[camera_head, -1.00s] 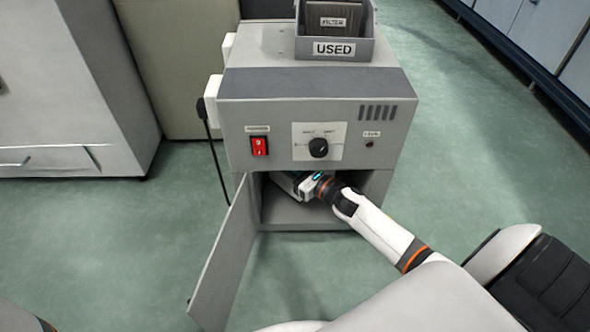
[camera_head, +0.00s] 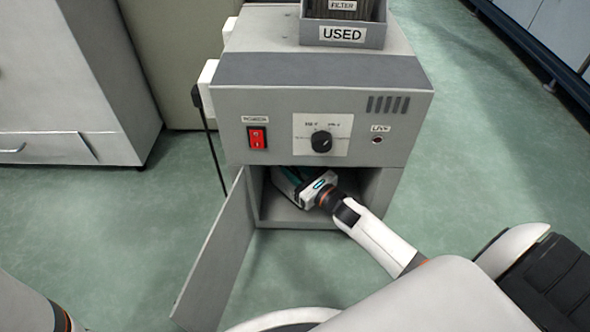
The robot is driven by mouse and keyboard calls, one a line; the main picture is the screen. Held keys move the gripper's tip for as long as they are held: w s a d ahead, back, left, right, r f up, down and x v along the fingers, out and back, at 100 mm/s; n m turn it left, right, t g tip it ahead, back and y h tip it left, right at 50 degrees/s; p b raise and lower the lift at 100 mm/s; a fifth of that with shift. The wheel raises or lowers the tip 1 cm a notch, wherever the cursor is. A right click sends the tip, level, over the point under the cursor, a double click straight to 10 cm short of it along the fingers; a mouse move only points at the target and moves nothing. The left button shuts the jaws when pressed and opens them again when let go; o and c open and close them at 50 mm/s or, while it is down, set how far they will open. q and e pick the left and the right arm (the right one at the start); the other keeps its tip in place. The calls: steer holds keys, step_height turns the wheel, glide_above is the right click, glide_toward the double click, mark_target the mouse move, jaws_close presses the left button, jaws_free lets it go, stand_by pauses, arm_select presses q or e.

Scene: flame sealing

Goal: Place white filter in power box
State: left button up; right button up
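The grey power box (camera_head: 287,140) stands on the floor with a red switch (camera_head: 257,137) and a black knob (camera_head: 321,141) on its front. Its lower compartment is open, and the hinged door (camera_head: 219,256) swings out to the left. My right arm comes in from the lower right, and my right gripper (camera_head: 301,187) is inside the compartment opening. Its fingertips are hidden in the dark interior. No white filter is plainly visible. My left arm shows only at the lower left corner, and its gripper is out of view.
On top of the box a grey tray labelled USED (camera_head: 342,35) holds a dark filter (camera_head: 342,9). A black cable (camera_head: 211,148) hangs along the left side. A light cabinet (camera_head: 75,75) stands at the left. Green floor is clear on the right.

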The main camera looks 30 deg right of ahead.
steer(key=shift+s+r, duration=0.1)
steer(key=shift+s, duration=0.05)
steer(key=p+v, duration=0.5)
steer(key=v, duration=0.6)
steer(key=shift+s+d, duration=0.2)
steer(key=shift+s, duration=0.15)
steer(key=shift+r, duration=0.1)
